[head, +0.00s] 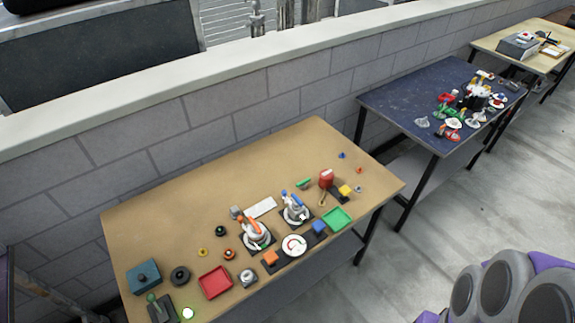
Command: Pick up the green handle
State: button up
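A dark box with a green knob or lever (152,298) stands at the table's front left corner. I cannot tell for sure which of these is the green handle. My gripper is not recognisable in this view.
The brown table (200,190) also holds a red tray (215,282), a green tray (336,219), two small toy arms and several small parts. A blue table (400,98) stands behind at right. Purple and grey rounded shapes (515,295) fill the lower right.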

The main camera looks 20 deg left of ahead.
aim_at(299, 185)
jog(key=i+j+u, duration=0.15)
jog(key=u, duration=0.25)
jog(key=i+j+u, duration=0.1)
jog(key=u, duration=0.3)
jog(key=i+u, duration=0.2)
jog(key=u, duration=0.2)
jog(key=i+u, duration=0.15)
jog(key=u, duration=0.25)
jog(key=i+z, duration=0.15)
jog(key=z, duration=0.55)
